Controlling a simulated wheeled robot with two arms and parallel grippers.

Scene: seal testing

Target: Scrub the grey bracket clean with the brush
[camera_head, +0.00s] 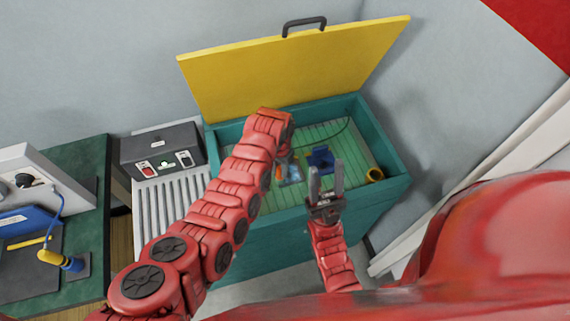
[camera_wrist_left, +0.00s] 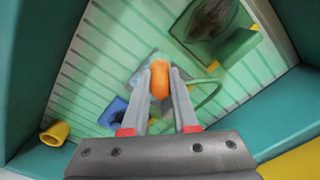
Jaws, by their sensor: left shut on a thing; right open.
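My left gripper (camera_head: 286,150) reaches down into the teal box. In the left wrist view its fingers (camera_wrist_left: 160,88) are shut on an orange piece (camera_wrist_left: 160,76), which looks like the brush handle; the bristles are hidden. The orange also shows in the head view (camera_head: 280,175). A pale grey-blue piece (camera_head: 294,173) lies just beside and under it, perhaps the grey bracket; I cannot tell whether the brush touches it.
The teal box (camera_head: 372,205) has a ribbed green floor and a raised yellow lid (camera_head: 300,65). A blue block (camera_head: 320,158) and a yellow cup (camera_head: 375,175) are inside, right of my left gripper. A switch box (camera_head: 162,150) stands at left.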

